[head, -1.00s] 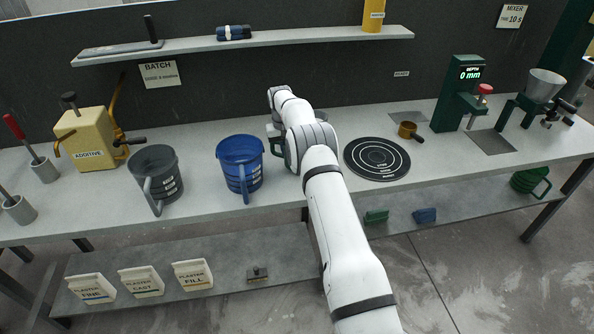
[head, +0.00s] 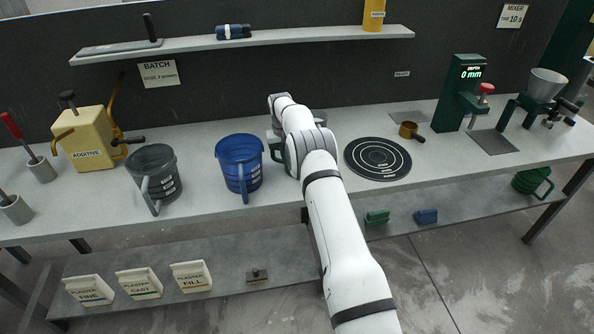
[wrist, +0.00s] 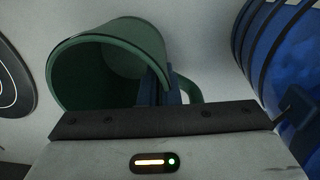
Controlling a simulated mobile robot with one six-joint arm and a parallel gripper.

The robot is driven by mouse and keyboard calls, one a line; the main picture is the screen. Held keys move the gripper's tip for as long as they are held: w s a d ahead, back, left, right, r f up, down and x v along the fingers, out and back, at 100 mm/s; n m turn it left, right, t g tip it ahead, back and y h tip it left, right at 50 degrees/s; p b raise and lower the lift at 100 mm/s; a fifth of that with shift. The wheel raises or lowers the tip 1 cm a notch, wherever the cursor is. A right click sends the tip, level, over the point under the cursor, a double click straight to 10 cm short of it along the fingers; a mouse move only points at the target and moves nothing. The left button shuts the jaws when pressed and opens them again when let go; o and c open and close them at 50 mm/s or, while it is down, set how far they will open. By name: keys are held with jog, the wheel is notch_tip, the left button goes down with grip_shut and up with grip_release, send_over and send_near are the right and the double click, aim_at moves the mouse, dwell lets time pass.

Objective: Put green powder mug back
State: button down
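A green mug (wrist: 108,65) fills the upper left of the wrist view, its open mouth towards the camera and its handle (wrist: 190,92) on the right. My gripper (wrist: 160,88) is at its handle side; its blue-grey fingers sit close together at the rim and look shut on the mug there. The exact contact is partly hidden by the gripper body. In the head view my arm covers most of this mug, and my gripper (head: 283,150) is over the bench right of the blue mug (head: 240,165). I cannot tell whether the mug touches the bench.
A grey mug (head: 153,175) stands left of the blue one. The ringed black disc (head: 378,159) lies right of my arm, with a small brass pan (head: 409,131) behind it. Another green mug (head: 530,182) is on the lower shelf at right. The yellow additive dispenser (head: 88,140) stands at left.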

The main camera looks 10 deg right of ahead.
jog(key=shift+f+b, duration=0.3)
jog(key=shift+f, duration=0.1)
jog(key=c, duration=1.3)
grip_release()
jog(key=shift+o, duration=0.2)
jog(key=shift+r, duration=0.1)
notch_tip(320, 180, up, 8)
jog(key=b, duration=0.1)
jog(key=shift+a+b, duration=0.2)
jog(key=shift+b, duration=0.2)
